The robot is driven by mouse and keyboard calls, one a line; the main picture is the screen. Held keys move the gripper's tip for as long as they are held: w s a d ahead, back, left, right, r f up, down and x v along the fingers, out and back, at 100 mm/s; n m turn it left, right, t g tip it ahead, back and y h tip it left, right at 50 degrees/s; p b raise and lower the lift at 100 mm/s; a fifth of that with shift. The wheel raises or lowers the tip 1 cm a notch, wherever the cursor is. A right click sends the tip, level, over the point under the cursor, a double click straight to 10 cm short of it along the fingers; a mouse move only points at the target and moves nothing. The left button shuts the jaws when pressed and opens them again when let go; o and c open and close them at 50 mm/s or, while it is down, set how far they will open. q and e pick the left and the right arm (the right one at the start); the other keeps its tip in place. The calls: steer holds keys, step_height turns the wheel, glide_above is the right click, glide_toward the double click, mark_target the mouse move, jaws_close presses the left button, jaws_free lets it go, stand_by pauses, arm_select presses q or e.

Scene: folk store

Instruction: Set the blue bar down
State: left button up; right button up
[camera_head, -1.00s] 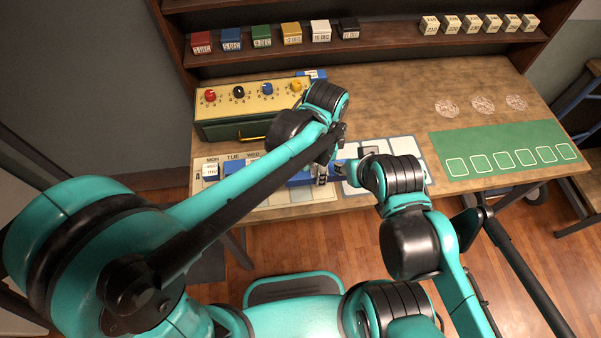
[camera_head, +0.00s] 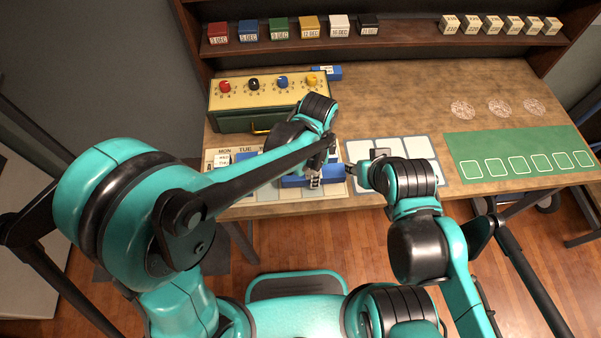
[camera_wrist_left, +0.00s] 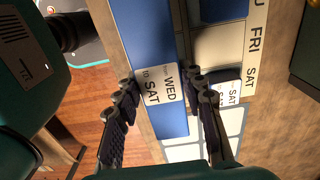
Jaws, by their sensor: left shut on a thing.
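The blue bar (camera_head: 292,181) is at the right part of the weekday board (camera_head: 221,211) in the camera_head view. My left gripper (camera_head: 316,180) is shut on it. In the left wrist view the bar (camera_wrist_left: 140,37) carries a white label reading WED to SAT and passes between the two fingers of the left gripper (camera_wrist_left: 163,92). Whether the bar touches the board cannot be told. My right gripper (camera_head: 354,170) is close to the bar's right end; its fingers are too small and dark to read.
A box with coloured knobs (camera_head: 262,92) stands behind the board, with another blue block (camera_head: 327,72) beside it. A card grid (camera_head: 419,148) and a green mat (camera_head: 520,152) lie to the right. Coloured date blocks (camera_head: 279,29) line the shelf. The table's back middle is clear.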

arm_select(q)
steer(key=shift+w+a+f, duration=0.2)
steer(key=shift+a+f, duration=0.05)
steer(key=shift+f, duration=0.1)
steer(key=f+b, duration=0.2)
steer(key=f, duration=0.1)
steer(key=shift+s+d+f+b, duration=0.1)
steer(key=shift+s+d+b, duration=0.05)
steer(key=shift+s+b, duration=0.2)
steer(key=shift+w+f, duration=0.15)
steer(key=shift+f, duration=0.15)
steer(key=shift+w+r, duration=0.1)
steer(key=o, duration=1.3)
steer(key=shift+c, duration=0.2)
